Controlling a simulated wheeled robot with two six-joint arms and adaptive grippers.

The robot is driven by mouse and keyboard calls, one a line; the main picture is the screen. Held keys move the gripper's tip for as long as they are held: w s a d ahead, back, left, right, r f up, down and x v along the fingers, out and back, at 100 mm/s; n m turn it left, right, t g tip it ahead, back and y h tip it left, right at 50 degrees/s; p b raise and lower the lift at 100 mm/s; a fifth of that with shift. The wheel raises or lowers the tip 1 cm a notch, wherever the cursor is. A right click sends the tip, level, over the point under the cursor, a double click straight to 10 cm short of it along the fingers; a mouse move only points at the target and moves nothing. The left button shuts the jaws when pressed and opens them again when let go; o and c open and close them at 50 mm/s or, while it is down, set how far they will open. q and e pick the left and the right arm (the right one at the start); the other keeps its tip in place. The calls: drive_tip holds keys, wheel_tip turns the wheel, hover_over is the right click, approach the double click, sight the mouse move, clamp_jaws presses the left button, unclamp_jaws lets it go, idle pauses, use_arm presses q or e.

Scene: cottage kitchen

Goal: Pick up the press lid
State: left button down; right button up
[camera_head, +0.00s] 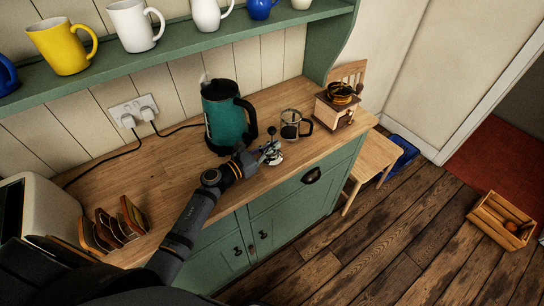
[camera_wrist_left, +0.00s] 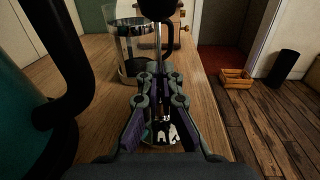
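The press lid (camera_head: 272,145) is a shiny metal piece with a thin rod and a dark round knob on top. It is at the counter's front part, in front of the teal kettle. My left gripper (camera_head: 266,152) is at the lid. In the left wrist view the fingertips (camera_wrist_left: 160,78) are close together around the rod, below the knob (camera_wrist_left: 157,8). Shiny metal shows between the fingers. Whether the lid touches the counter is hidden. The glass press jug (camera_head: 291,125) stands open just beyond, also in the wrist view (camera_wrist_left: 135,48). My right gripper is not in view.
The teal kettle (camera_head: 224,117) stands close behind my left gripper. A wooden coffee grinder (camera_head: 337,107) stands at the counter's right end. A toast rack (camera_head: 112,228) and toaster (camera_head: 38,217) are at the left. A shelf (camera_head: 190,46) with mugs hangs above.

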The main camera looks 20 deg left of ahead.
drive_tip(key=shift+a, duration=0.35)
use_arm(q)
drive_tip(key=shift+r, duration=0.15)
